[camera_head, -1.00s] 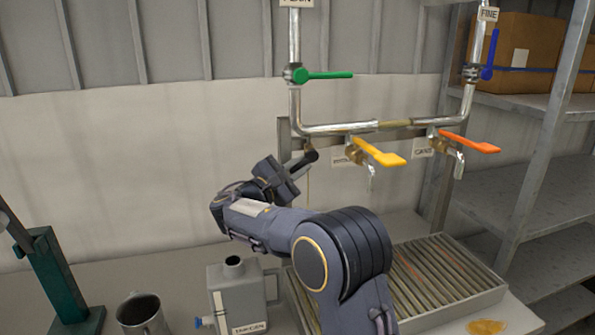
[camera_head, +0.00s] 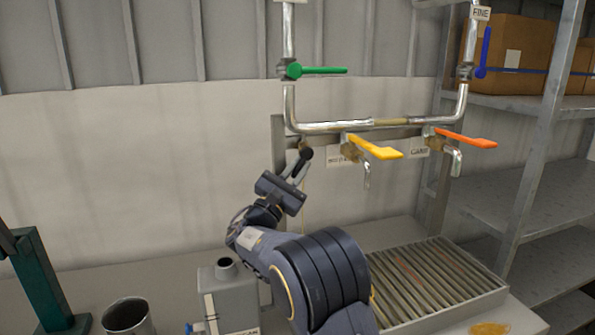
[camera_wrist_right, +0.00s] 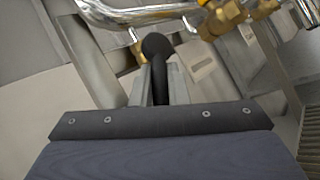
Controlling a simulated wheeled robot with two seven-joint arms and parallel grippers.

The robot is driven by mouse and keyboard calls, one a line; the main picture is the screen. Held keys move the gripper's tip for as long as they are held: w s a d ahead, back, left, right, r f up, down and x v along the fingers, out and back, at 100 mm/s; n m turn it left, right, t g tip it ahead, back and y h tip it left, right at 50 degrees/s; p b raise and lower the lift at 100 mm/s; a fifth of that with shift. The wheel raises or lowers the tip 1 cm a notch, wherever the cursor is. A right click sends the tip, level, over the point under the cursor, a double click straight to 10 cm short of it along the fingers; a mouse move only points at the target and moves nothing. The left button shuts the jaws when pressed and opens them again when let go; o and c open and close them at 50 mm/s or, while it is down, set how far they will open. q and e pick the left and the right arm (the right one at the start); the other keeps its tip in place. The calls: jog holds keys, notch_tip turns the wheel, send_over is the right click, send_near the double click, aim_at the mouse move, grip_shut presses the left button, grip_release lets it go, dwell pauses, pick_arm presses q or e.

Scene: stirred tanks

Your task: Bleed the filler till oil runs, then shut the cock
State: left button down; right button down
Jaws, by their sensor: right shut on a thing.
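My right gripper (camera_head: 297,172) is shut on a dark handle with a round black knob (camera_head: 305,153), under the left end of the lower pipe. In the right wrist view the handle (camera_wrist_right: 159,75) stands between the two jaws, beside a small brass fitting (camera_wrist_right: 138,52). A thin yellowish line, like a trickle of oil (camera_head: 303,212), hangs below this spot, partly hidden by my wrist. Yellow (camera_head: 375,147) and orange (camera_head: 465,138) cock levers sit to the right on the same pipe. A grey can (camera_head: 228,295) stands below, left of my forearm. My left gripper is not in view.
A green lever (camera_head: 318,70) and a blue lever (camera_head: 484,52) sit on the upright pipes. A slatted drip tray (camera_head: 440,280) lies at right. A metal mug (camera_head: 127,315) and a teal stand (camera_head: 45,280) are at left. Shelving (camera_head: 545,150) borders the right side.

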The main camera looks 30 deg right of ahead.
aim_at(295, 173)
jog(key=c, duration=1.4)
grip_release()
jog(key=b+v, duration=0.2)
jog(key=v, duration=0.4)
jog(key=shift+a+f, duration=0.15)
jog(key=shift+a, duration=0.05)
jog(key=shift+s+a+f, duration=0.3)
jog(key=shift+a, duration=0.25)
